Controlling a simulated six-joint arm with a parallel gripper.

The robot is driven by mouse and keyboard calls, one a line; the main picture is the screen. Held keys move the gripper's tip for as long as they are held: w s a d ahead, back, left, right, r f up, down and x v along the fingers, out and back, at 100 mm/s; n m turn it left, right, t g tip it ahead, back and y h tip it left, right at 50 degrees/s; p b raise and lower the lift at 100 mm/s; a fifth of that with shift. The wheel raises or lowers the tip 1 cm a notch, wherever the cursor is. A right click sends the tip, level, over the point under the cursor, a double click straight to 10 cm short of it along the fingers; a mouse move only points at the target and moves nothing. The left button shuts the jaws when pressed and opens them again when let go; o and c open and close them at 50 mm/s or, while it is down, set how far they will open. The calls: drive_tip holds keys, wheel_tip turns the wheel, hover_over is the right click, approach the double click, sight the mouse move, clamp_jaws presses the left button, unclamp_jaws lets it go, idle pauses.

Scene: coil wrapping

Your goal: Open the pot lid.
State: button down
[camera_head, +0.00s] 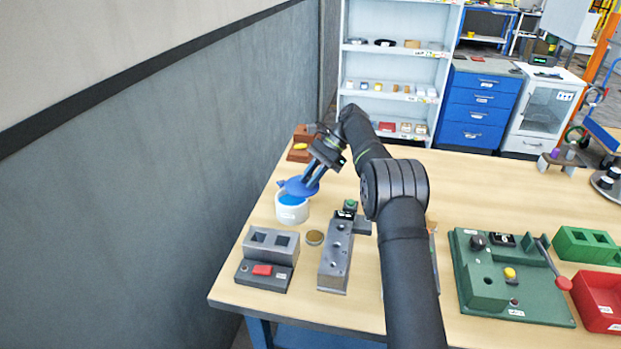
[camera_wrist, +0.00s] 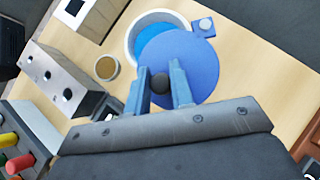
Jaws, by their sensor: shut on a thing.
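The blue pot lid (camera_head: 297,187) is a flat disc, held tilted at the pot in the head view. In the wrist view the lid (camera_wrist: 193,62) covers part of the opening. The white pot (camera_head: 291,211) stands on the table, and blue shows inside it; its rim also shows in the wrist view (camera_wrist: 137,28). My gripper (camera_head: 311,178) is over the pot. In the wrist view its blue fingers (camera_wrist: 160,82) are shut on the lid's dark round knob (camera_wrist: 159,84). Whether the lid touches the rim is hard to tell.
A grey block with two square holes (camera_head: 272,243) and a long grey holed block (camera_head: 336,257) stand in front of the pot. A small brown-topped round cup (camera_head: 315,238) sits between them. The grey wall (camera_head: 130,220) is close on the left.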

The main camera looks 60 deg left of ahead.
sight(305, 194)
drive_tip(key=c, duration=1.3)
unclamp_jaws()
drive_tip(key=shift+o, duration=0.2)
drive_tip(key=shift+s+d+m+y, duration=0.55)
drive_tip(key=shift+m+y, duration=0.15)
drive_tip(key=shift+m, duration=0.2)
drive_tip(key=s+m+y, duration=0.1)
drive_tip(key=s+d+m+y, duration=0.1)
drive_tip(key=m, duration=0.1)
drive_tip(key=shift+t, duration=0.3)
drive_tip(key=s+m+y, duration=0.1)
drive_tip(key=s+m+t+y, duration=0.1)
drive_tip(key=m, duration=0.1)
drive_tip(key=s+m+t+y, duration=0.1)
drive_tip(key=shift+s+d, duration=0.25)
drive_tip(key=shift+d, duration=0.1)
drive_tip(key=v, duration=1.7)
drive_tip(key=w+d+r+t+h, duration=0.1)
drive_tip(key=w+d+t+h, duration=0.1)
drive_tip(key=d, duration=0.5)
drive_tip(key=w+d+r+t+h, duration=0.1)
drive_tip(key=w+d+t+h, duration=0.2)
drive_tip(key=d, duration=0.4)
drive_tip(key=shift+w+d+r+t+h, duration=0.3)
drive_tip(key=shift+w+d+r+t, duration=0.1)
drive_tip(key=shift+w, duration=0.15)
